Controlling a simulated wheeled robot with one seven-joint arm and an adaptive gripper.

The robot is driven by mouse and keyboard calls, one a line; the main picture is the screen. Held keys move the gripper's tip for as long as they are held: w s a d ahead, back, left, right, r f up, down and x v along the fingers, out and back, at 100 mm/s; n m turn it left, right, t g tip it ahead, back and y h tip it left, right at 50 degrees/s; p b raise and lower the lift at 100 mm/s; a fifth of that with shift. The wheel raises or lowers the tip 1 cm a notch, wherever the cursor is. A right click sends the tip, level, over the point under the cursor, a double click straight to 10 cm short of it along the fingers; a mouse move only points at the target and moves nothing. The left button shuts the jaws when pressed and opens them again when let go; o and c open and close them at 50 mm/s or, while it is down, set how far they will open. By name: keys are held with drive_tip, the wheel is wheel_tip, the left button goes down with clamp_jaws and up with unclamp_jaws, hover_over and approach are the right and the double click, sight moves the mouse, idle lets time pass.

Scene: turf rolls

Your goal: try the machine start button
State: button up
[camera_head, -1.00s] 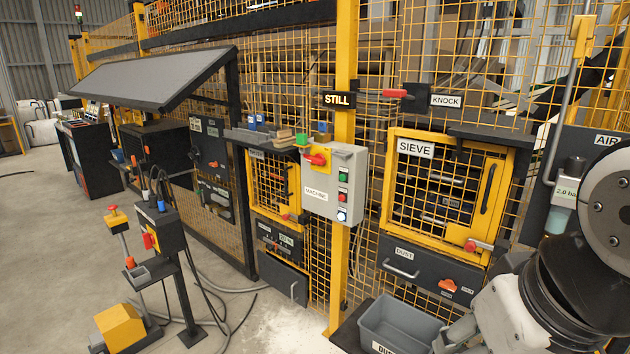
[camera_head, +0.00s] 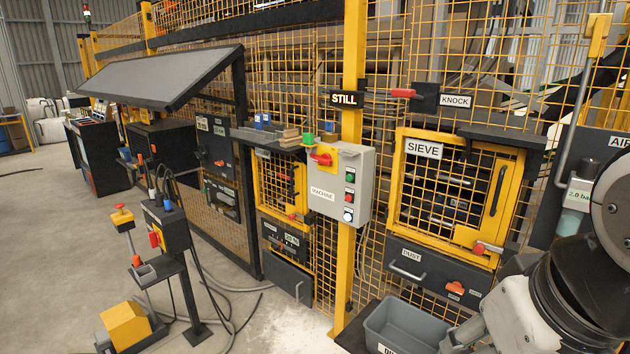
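The grey machine control box (camera_head: 342,186), labelled MACHINE, is fixed to the yellow post in the middle of the view. On its right side sit a green button (camera_head: 350,177), a red button (camera_head: 349,196) and a white or bluish lit button (camera_head: 347,215), in a column. A red rotary switch on a yellow plate (camera_head: 322,158) is at its upper left. My arm shows at the lower right, well apart from the box. Part of my gripper (camera_head: 456,342) seems to show at the bottom edge; its fingertips are not clear.
The yellow-framed SIEVE door (camera_head: 409,186) and the DUST drawer (camera_head: 420,278) are right of the box. A grey bin (camera_head: 376,330) stands below. A black pedestal (camera_head: 176,250) with cables and a yellow foot unit (camera_head: 125,325) stand left. Open floor lies at left.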

idle(0.4)
clamp_jaws()
idle(1.2)
